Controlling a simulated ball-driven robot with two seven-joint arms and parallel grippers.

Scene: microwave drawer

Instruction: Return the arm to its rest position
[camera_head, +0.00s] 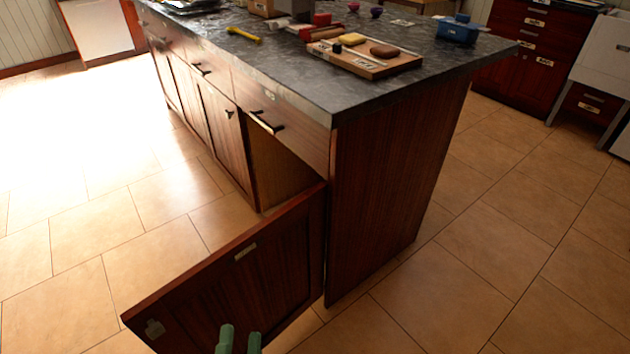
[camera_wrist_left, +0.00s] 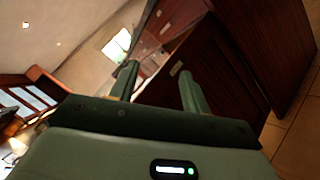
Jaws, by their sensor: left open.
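My left gripper (camera_head: 239,340) shows at the bottom of the head view, with its two green fingertips apart. It is in front of the lower part of the open cabinet door (camera_head: 240,275). In the left wrist view my left gripper (camera_wrist_left: 158,88) is open with nothing between its fingers, and the dark red-brown door (camera_wrist_left: 215,75) is beyond them. I cannot tell whether a fingertip touches the door. The left arm itself is hardly seen in the head view. My right gripper is not in view.
The kitchen island has a dark stone top (camera_head: 330,85) holding a wooden board (camera_head: 365,62), a yellow tool (camera_head: 244,35) and a blue container (camera_head: 458,30). The open door juts out from the island's near end. Tiled floor (camera_head: 490,240) is clear to the right and left.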

